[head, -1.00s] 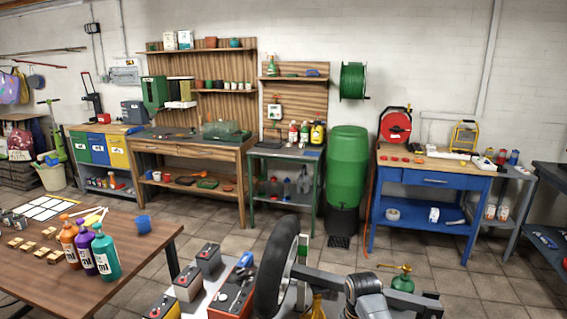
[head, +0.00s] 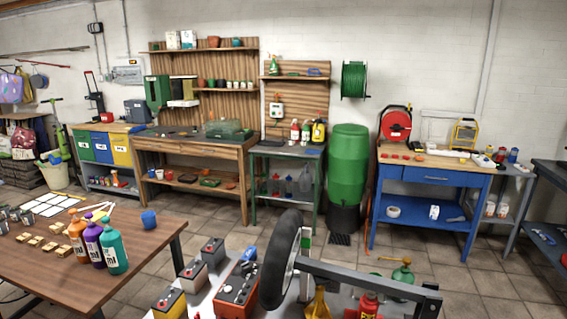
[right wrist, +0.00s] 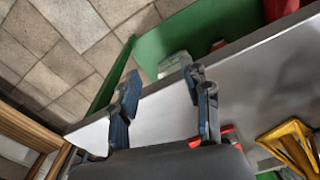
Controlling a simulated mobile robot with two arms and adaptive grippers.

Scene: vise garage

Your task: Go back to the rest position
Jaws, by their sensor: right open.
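My right gripper (right wrist: 161,82) shows in the right wrist view with its two dark blue-padded fingers spread apart and nothing between them. Its fingers stand out over a grey metal surface (right wrist: 160,117) whose edge runs diagonally across the picture. I cannot tell whether they touch it. No gripper shows in the head view, and my left gripper is in neither current view.
A wheel (head: 281,259) on a grey metal frame stands low in the middle of the head view, with batteries (head: 238,290) to its left. A brown table (head: 140,250) with several bottles is at left. Tiled floor lies open before the blue workbench (head: 432,176).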

